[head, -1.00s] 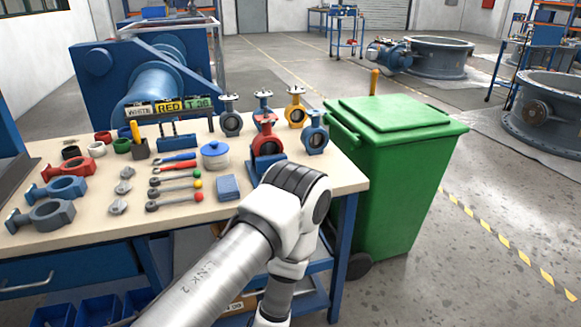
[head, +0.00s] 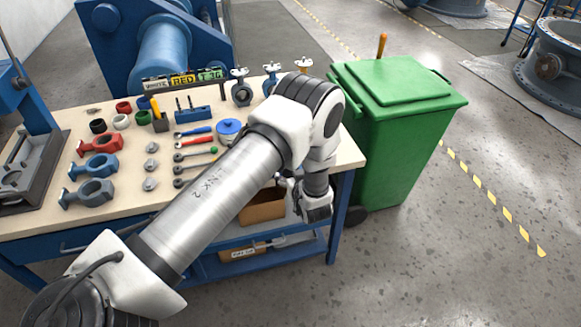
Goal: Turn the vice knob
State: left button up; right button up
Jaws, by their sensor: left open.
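My left arm comes in from the lower left and reaches over the right end of the workbench (head: 120,215). Its wrist bends down, and my left gripper (head: 312,208) hangs in front of the bench's right front edge; it is open, its fingers small and partly hidden. I see no vice knob in the head view. The right end of the bench top, where a red valve in a blue holder stood in the earlier frame, is covered by my arm. My right gripper is not in view.
Valve bodies, such as a red one (head: 100,143), and levers lie on the bench. A blue press (head: 28,95) stands at its left end. A green bin (head: 405,130) is close on the right. A cardboard box (head: 262,208) sits on the shelf below.

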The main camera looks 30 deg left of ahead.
pick_arm(q)
jog(key=shift+x, duration=0.95)
jog(key=c, duration=1.2)
jog(key=shift+o, duration=0.2)
jog(key=shift+n+t, duration=0.3)
jog(key=n+t+h+b, duration=0.1)
jog(key=n+b, duration=0.1)
jog(key=b, duration=0.1)
jog(key=shift+f, duration=0.1)
jog(key=n+t+b, duration=0.1)
jog(key=n+b, duration=0.1)
jog(key=shift+w+n+t+h, duration=0.1)
jog(key=shift+n+t+h, duration=0.3)
jog(key=shift+n+b, duration=0.3)
jog(key=shift+b, duration=0.3)
jog(key=shift+r+t, duration=0.25)
jog(key=shift+t, duration=0.05)
